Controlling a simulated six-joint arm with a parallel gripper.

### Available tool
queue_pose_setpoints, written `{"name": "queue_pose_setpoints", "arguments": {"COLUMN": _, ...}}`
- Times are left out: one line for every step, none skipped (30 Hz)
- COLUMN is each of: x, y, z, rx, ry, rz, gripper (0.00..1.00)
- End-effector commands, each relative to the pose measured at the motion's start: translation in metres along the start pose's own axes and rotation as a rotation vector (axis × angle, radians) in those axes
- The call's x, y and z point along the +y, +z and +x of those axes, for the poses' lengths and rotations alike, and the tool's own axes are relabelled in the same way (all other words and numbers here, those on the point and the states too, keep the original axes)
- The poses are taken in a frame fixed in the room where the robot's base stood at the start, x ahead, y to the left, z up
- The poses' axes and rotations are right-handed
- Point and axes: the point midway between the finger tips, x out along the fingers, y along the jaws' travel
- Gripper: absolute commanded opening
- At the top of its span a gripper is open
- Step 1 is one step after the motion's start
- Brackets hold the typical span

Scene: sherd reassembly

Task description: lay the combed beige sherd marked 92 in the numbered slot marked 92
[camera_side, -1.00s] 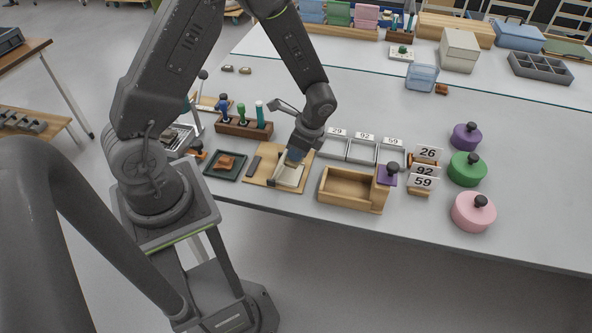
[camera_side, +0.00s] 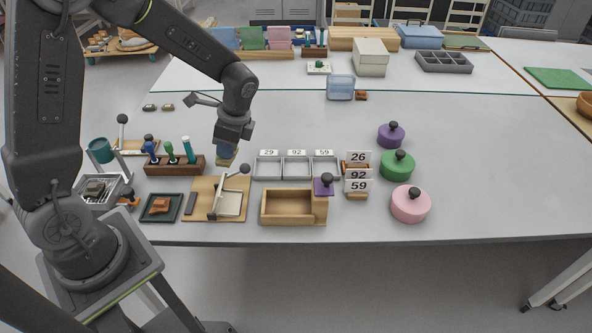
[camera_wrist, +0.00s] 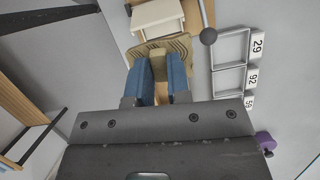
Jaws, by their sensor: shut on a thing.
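My gripper (camera_side: 227,152) is shut on a beige combed sherd (camera_wrist: 178,45), which sits between the blue fingers (camera_wrist: 160,80) in the wrist view. In the side view the sherd (camera_side: 227,161) shows just below the fingertips, beyond the wooden board with the lever. I cannot read a mark on it. The slot marked 92 (camera_side: 296,176) is the middle of three grey trays, to the right of my gripper, and looks empty. It also shows in the wrist view (camera_wrist: 228,82), with its label 92 (camera_wrist: 252,79) beside it.
Slots 29 (camera_side: 267,176) and 59 (camera_side: 325,176) flank slot 92. The wooden board (camera_side: 203,212) with a lever and pale pad lies in front of my gripper. An open wooden box (camera_side: 287,220) stands before the slots. A rack of stamps (camera_side: 165,168) stands left.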

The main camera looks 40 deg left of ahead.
Motion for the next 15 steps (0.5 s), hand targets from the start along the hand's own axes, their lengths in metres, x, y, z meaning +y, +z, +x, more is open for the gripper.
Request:
{"name": "queue_pose_setpoints", "arguments": {"x": -0.01, "y": -0.003, "z": 0.001, "rx": 0.005, "ry": 0.005, "rz": -0.008, "gripper": 0.02}}
{"name": "queue_pose_setpoints", "arguments": {"x": -0.015, "y": -0.005, "z": 0.001, "rx": 0.008, "ry": 0.007, "rz": -0.012, "gripper": 0.02}}
{"name": "queue_pose_setpoints", "arguments": {"x": -0.022, "y": -0.007, "z": 0.0, "rx": 0.013, "ry": 0.008, "rz": -0.017, "gripper": 0.02}}
{"name": "queue_pose_setpoints", "arguments": {"x": -0.028, "y": -0.009, "z": -0.001, "rx": 0.017, "ry": 0.009, "rz": -0.02, "gripper": 0.02}}
{"name": "queue_pose_setpoints", "arguments": {"x": -0.033, "y": -0.011, "z": -0.001, "rx": 0.02, "ry": 0.011, "rz": -0.022, "gripper": 0.02}}
{"name": "queue_pose_setpoints", "arguments": {"x": -0.041, "y": -0.013, "z": -0.002, "rx": 0.026, "ry": 0.013, "rz": -0.028, "gripper": 0.02}}
{"name": "queue_pose_setpoints", "arguments": {"x": -0.048, "y": -0.015, "z": -0.002, "rx": 0.03, "ry": 0.015, "rz": -0.033, "gripper": 0.02}}
{"name": "queue_pose_setpoints", "arguments": {"x": -0.054, "y": -0.016, "z": -0.003, "rx": 0.036, "ry": 0.016, "rz": -0.037, "gripper": 0.02}}
{"name": "queue_pose_setpoints", "arguments": {"x": -0.063, "y": -0.019, "z": -0.004, "rx": 0.043, "ry": 0.018, "rz": -0.041, "gripper": 0.02}}
{"name": "queue_pose_setpoints", "arguments": {"x": -0.07, "y": -0.02, "z": -0.004, "rx": 0.048, "ry": 0.019, "rz": -0.046, "gripper": 0.02}}
{"name": "queue_pose_setpoints", "arguments": {"x": -0.078, "y": -0.021, "z": -0.004, "rx": 0.053, "ry": 0.022, "rz": -0.051, "gripper": 0.02}}
{"name": "queue_pose_setpoints", "arguments": {"x": -0.088, "y": -0.024, "z": -0.005, "rx": 0.062, "ry": 0.024, "rz": -0.057, "gripper": 0.02}}
{"name": "queue_pose_setpoints", "arguments": {"x": -0.097, "y": -0.025, "z": -0.005, "rx": 0.069, "ry": 0.025, "rz": -0.061, "gripper": 0.02}}
{"name": "queue_pose_setpoints", "arguments": {"x": -0.105, "y": -0.026, "z": -0.005, "rx": 0.075, "ry": 0.027, "rz": -0.066, "gripper": 0.02}}
{"name": "queue_pose_setpoints", "arguments": {"x": -0.116, "y": -0.028, "z": -0.006, "rx": 0.085, "ry": 0.029, "rz": -0.071, "gripper": 0.02}}
